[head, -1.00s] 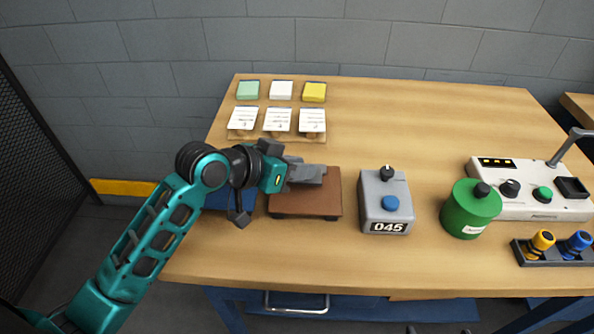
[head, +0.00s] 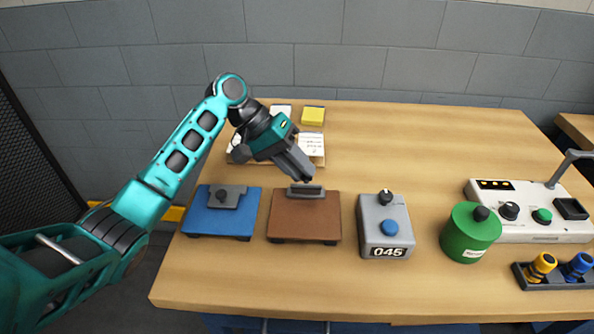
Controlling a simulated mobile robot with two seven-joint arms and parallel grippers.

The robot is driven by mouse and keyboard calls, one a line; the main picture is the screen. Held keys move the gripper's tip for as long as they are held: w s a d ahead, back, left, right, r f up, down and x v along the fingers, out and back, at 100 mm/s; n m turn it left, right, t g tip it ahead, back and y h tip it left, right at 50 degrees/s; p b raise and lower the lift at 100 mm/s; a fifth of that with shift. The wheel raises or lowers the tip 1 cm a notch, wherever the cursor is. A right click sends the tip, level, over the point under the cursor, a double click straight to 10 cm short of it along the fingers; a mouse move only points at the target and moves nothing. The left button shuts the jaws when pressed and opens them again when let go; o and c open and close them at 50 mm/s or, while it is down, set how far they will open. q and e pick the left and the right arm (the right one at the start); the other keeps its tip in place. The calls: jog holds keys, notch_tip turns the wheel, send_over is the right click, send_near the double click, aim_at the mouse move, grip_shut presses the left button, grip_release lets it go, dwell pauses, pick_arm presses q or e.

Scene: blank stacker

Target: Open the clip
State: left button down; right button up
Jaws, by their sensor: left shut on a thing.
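A brown board (head: 305,223) stands on the table with a grey clip (head: 305,193) along its back edge. My left gripper (head: 307,179) reaches down from the upper left to the back of this clip. Its fingers are shut on the clip, and they hide the part that they hold. A blue board (head: 221,223) stands to the left with a second grey clip (head: 228,196) that has a dark knob. My right gripper is not in view.
A grey box (head: 385,226) marked 045 stands right of the brown board. Further right are a green canister (head: 469,233), a white control panel (head: 535,223) and a rack with yellow and blue knobs. Cards and a yellow block (head: 312,115) lie behind my arm.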

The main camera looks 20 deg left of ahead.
pick_arm(q)
jog(key=shift+w+a+f+n+g+h, duration=0.1)
jog(key=shift+w+n+g+h, duration=0.25)
jog(key=shift+w+g, duration=0.3)
jog(key=shift+w+f+n+g+b, duration=0.25)
jog(key=shift+g+b, duration=0.15)
jog(key=shift+g, duration=0.25)
jog(key=shift+w+a+f+n+g+h+b, duration=0.15)
jog(key=shift+w+f+n+g+h+b, duration=0.15)
jog(key=shift+g+b, duration=0.35)
jog(key=shift+w+a+f+n+g+h+b, duration=0.15)
jog(key=shift+w+f+n+g+h+b, duration=0.15)
jog(key=shift+g+b, duration=0.3)
jog(key=c, duration=1)
grip_release()
jog(key=shift+r, duration=0.15)
